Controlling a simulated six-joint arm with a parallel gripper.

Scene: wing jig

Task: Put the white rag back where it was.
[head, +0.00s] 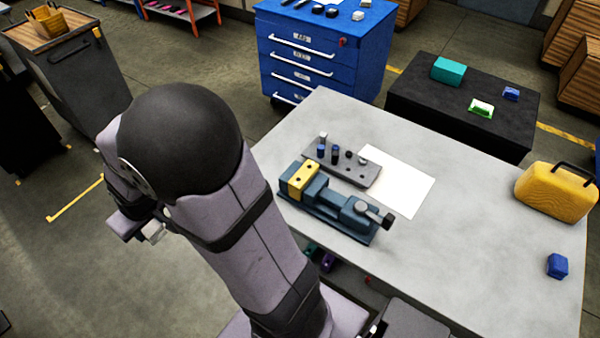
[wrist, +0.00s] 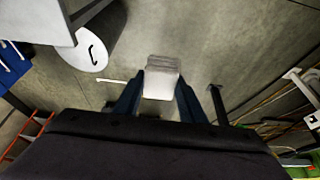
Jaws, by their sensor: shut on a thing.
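The white rag (wrist: 160,80) is a folded, block-like white piece between the two blue fingers of my gripper (wrist: 158,92) in the wrist view. The fingers are shut on it, and grey floor shows behind it. In the head view my gripper (head: 135,226) is at the left, partly hidden behind my arm, out over the floor and away from the table. A small pale bit of the rag (head: 153,232) shows there. I cannot tell from these frames where the rag lay before.
The grey table (head: 470,235) holds a blue-and-yellow vise (head: 335,205), a peg block (head: 345,168), a white sheet (head: 405,183), a yellow case (head: 555,190) and a blue block (head: 557,265). Behind stand a blue drawer cabinet (head: 315,62) and a black bench (head: 460,105). A dark cart (head: 75,75) stands left.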

